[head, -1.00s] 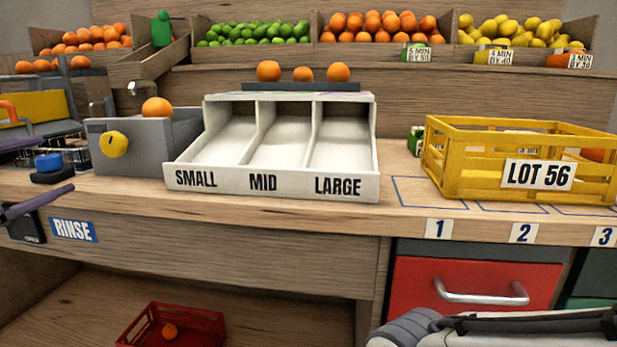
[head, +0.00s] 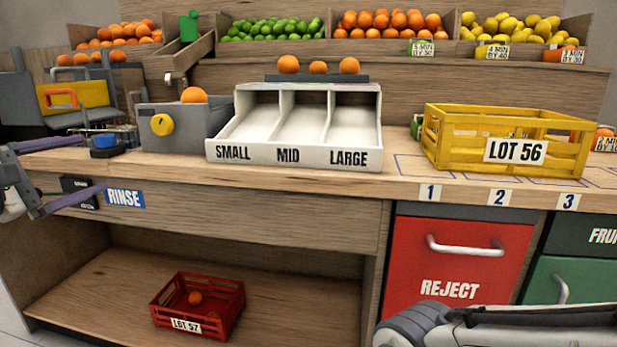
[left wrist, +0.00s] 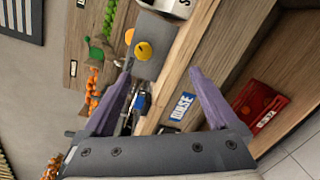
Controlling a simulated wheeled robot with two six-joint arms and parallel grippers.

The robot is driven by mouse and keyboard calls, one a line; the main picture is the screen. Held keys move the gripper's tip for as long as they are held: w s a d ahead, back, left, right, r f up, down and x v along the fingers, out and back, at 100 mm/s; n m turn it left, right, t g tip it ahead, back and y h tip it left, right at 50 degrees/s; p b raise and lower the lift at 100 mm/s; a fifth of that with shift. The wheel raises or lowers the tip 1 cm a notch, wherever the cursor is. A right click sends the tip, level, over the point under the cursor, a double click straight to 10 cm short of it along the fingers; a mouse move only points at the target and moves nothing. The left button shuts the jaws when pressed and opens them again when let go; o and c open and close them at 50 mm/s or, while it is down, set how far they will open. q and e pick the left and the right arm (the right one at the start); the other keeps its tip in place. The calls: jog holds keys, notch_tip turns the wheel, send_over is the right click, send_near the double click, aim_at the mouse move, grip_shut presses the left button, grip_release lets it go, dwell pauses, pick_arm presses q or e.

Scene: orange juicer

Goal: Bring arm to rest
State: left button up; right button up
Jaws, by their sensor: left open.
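My left gripper (head: 92,168) is at the left edge of the head view, in front of the counter near the RINSE label. Its two purple fingers are spread apart with nothing between them. It also shows open and empty in the left wrist view (left wrist: 165,88). A grey and black arm part of mine crosses the lower right of the head view. I cannot see a gripper on it. My right gripper is not in view.
The counter holds a grey box with a yellow knob (head: 162,124), a white sorting tray (head: 292,153) and a yellow LOT 56 crate (head: 455,150). A red LOT 57 crate (head: 225,312) with an orange (head: 195,298) sits on the lower shelf. A red REJECT drawer (head: 450,265) is shut.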

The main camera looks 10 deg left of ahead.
pick_arm(q)
jog(key=d+f+m+g+h+p, duration=0.15)
jog(key=d+f+m+g, duration=0.3)
jog(key=d, duration=0.45)
jog(key=d+f+m+g+h, duration=0.25)
jog(key=d+f, duration=0.35)
jog(key=d, duration=0.3)
jog(key=d+f+m+g+h, duration=0.1)
jog(key=d+f+m+g, duration=0.35)
jog(key=d, duration=0.55)
jog(key=s+d+f+m+g+y+p, duration=0.1)
jog(key=s+d+f+m+g+y, duration=0.25)
jog(key=s+f+m, duration=0.4)
jog(key=s+d+f+m+g+y+p, duration=0.1)
jog(key=s+d+f+m+g+y, duration=0.25)
jog(key=s+m, duration=0.7)
notch_tip(320, 180, up, 37)
jog(key=d+t+p, duration=0.1)
jog(key=p, duration=3.7)
jog(key=shift+s+d, duration=0.25)
jog(key=shift+d, duration=0.1)
